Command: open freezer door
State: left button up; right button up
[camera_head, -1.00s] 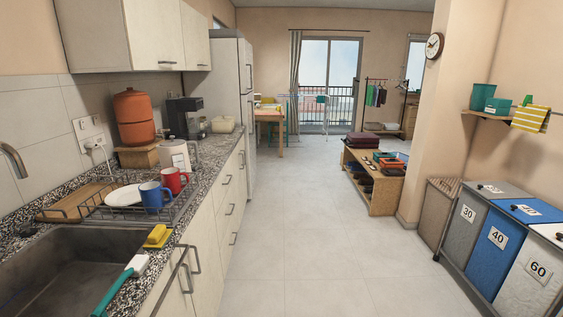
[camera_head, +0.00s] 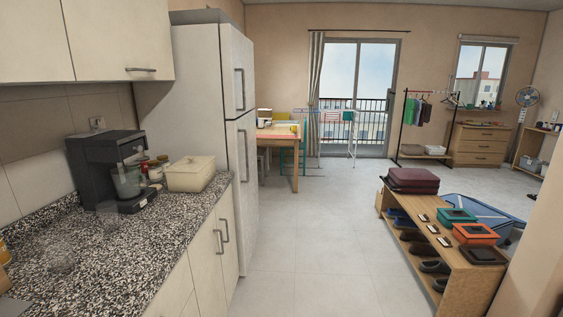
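A tall white fridge-freezer (camera_head: 238,150) stands at the end of the counter on the left. It has a shorter upper door (camera_head: 237,75) and a taller lower door (camera_head: 244,190), each with a vertical grey handle. The upper handle (camera_head: 240,89) and the lower handle (camera_head: 245,155) sit near the doors' edges. Both doors look shut. Which door is the freezer's cannot be told from here. Neither of my grippers is in view.
The speckled counter (camera_head: 125,245) on the left holds a black coffee maker (camera_head: 105,165) and a cream lidded pot (camera_head: 190,175). A wooden shoe bench (camera_head: 450,270) stands at the right. The pale floor (camera_head: 310,270) between them is clear.

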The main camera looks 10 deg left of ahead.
aim_at(237, 50)
jog(key=i+u, duration=0.2)
jog(key=i, duration=0.35)
jog(key=i+u, duration=0.15)
jog(key=i, duration=0.35)
jog(key=i+l+u, duration=0.2)
jog(key=i, duration=0.3)
